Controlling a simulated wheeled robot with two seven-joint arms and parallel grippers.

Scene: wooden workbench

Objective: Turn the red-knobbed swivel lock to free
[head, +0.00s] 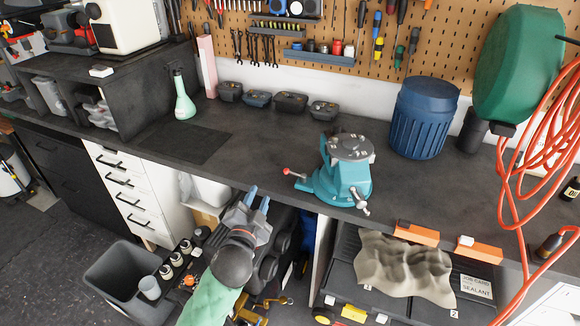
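A teal bench vise (343,172) stands at the front edge of the dark workbench. A short lever with a red knob (287,171) sticks out from its base on the left side. The vise's silver handle (361,203) hangs at the front right. My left gripper (258,198) is in front of the bench edge, left of and nearer than the red knob, apart from it. Its two blue-grey fingers are spread with nothing visible between them. My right gripper is not seen.
The dark bench top (265,145) is clear left of the vise. A blue ribbed drum (423,118) stands behind right. Orange blocks (416,233) and a crumpled beige cloth (405,268) lie at the front right. An orange hose (535,150) hangs at the right.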

